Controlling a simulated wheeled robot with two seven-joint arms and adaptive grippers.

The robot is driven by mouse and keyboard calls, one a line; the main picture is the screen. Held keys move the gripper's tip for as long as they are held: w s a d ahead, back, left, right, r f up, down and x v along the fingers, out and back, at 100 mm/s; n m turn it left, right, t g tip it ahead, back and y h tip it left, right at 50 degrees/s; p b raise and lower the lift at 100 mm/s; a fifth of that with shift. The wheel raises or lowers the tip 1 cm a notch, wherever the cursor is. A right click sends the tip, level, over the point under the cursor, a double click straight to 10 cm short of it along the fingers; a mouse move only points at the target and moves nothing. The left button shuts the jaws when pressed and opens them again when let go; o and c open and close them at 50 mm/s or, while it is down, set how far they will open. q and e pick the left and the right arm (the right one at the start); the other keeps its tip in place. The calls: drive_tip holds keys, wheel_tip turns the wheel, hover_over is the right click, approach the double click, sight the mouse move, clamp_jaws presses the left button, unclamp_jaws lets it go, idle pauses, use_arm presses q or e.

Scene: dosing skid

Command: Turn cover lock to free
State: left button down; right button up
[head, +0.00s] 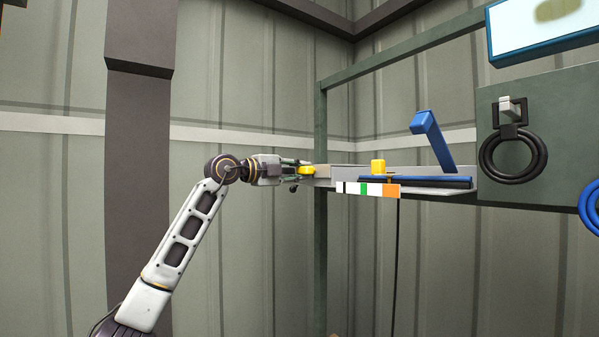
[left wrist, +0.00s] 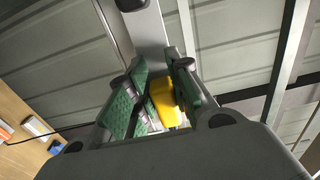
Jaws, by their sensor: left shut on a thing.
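A yellow knob-like piece (head: 306,170) is at the left end of the grey shelf-like skid part (head: 345,172). My left gripper (head: 300,169) reaches it from the left and is shut on it. In the left wrist view the yellow piece (left wrist: 167,103) shows between the green finger pads of my left gripper (left wrist: 158,98). The fingers hide part of it, so its turn angle cannot be read. A second yellow knob (head: 378,167) stands upright further right. I cannot tell from the pictures which yellow piece is the cover lock. My right gripper is not in view.
A blue lever (head: 432,140) rises from the shelf's right part, above a dark blue bar (head: 415,182). A white, green and orange strip (head: 368,189) is on the front edge. A black ring (head: 513,152) hangs on the panel at right. A green post (head: 321,240) stands below.

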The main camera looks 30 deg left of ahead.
use_arm(q)
drive_tip(key=c, duration=1.3)
unclamp_jaws()
drive_tip(key=shift+a, duration=0.1)
drive_tip(key=shift+s, duration=0.1)
drive_tip(key=shift+v, duration=5.9)
drive_tip(key=shift+f, duration=0.1)
